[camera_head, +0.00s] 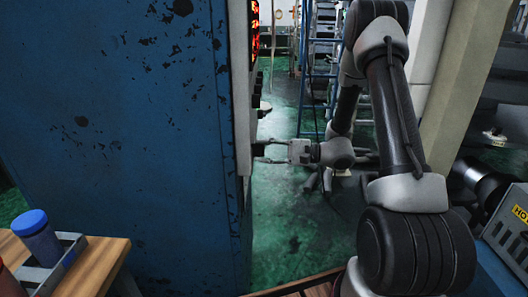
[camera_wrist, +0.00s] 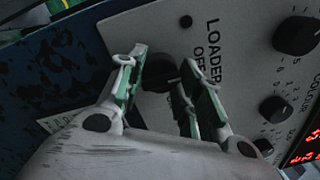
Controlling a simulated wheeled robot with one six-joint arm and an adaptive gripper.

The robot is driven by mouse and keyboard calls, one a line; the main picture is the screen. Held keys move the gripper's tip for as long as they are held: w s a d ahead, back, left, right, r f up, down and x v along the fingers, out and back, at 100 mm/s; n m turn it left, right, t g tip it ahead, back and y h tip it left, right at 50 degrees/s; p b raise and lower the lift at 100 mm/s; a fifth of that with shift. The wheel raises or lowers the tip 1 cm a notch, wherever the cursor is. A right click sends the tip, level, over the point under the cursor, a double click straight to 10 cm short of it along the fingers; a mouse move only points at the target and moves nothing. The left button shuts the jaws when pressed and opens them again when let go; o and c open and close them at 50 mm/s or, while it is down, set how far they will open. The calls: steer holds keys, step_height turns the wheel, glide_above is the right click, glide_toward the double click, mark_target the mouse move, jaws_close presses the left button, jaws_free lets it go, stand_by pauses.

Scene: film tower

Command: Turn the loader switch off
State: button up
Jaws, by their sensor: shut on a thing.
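The loader switch (camera_wrist: 160,75) is a dark round knob on a light grey panel (camera_wrist: 160,25), beside the printed words LOADER and OFF in the wrist view. My gripper (camera_wrist: 165,65) has one finger on each side of the knob and is shut on it. The fingers and their green inner pads hide part of the knob, so its exact pointer position cannot be told. In the head view my gripper (camera_head: 270,151) reaches left to the edge-on panel face (camera_head: 241,90); the switch itself is not clear there.
Other black knobs (camera_wrist: 297,35) and a red lit display (camera_wrist: 303,148) are right of the switch. A large blue cabinet (camera_head: 120,110) fills the left of the head view. A wooden table (camera_head: 100,265) with a blue-capped bottle (camera_head: 38,238) stands front left. Green floor (camera_head: 285,215) lies open below my gripper.

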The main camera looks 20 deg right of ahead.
steer(key=shift+s+f, duration=0.1)
steer(key=o, duration=1)
steer(key=shift+o, duration=0.2)
steer(key=shift+d, duration=0.15)
steer(key=v, duration=1.1)
steer(key=shift+d, duration=0.4)
steer(key=shift+s, duration=0.1)
